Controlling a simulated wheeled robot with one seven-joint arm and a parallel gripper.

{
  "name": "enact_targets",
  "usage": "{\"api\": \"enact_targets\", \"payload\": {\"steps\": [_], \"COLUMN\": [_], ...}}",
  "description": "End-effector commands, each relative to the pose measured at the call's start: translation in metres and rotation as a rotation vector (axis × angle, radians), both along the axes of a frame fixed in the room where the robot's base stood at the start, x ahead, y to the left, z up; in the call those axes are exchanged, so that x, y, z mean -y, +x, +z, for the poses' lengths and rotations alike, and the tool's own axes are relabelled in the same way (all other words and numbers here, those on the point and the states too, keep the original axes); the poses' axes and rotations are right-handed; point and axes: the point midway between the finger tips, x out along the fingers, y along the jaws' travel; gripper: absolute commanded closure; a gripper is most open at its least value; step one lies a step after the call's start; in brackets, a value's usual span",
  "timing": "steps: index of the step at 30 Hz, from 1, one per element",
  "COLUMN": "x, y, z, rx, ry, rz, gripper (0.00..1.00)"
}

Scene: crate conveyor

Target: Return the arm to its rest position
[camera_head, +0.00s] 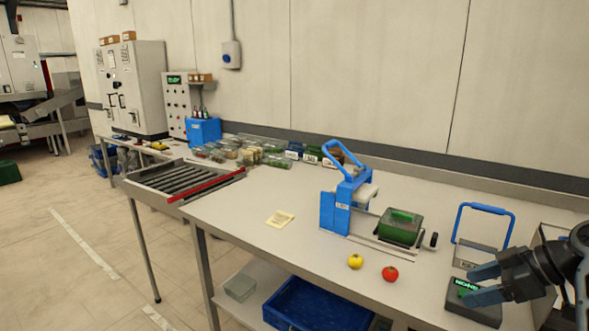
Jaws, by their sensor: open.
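My gripper (474,285) is at the lower right of the head view, at the end of my dark arm, which enters from the right edge. Its two blue-grey fingers point left and are spread apart, with nothing between them. The fingers are in front of a small dark device (481,317) with a green display and partly hide it. I cannot tell how far above the device they are. Most of my arm is outside the picture.
The long grey table (250,228) carries a blue-handled press (335,212) with a green-lidded box (401,228), a yellow ball (355,261), a red ball (390,273) and a blue-handled frame (486,209). A roller conveyor (180,180) joins at left. The table's front middle is mostly clear.

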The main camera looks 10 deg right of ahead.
Motion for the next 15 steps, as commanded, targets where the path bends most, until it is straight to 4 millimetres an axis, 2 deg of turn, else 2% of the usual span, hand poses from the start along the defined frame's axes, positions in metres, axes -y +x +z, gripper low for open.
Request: {"api": "enact_targets", "payload": {"steps": [8, 15], "x": [-0.018, -0.042], "y": [-0.006, -0.021], "z": [-0.034, -0.079], "rx": [-0.020, -0.040], "ry": [0.001, -0.005], "rz": [-0.081, -0.196], "gripper": [0.28, 0.28]}}
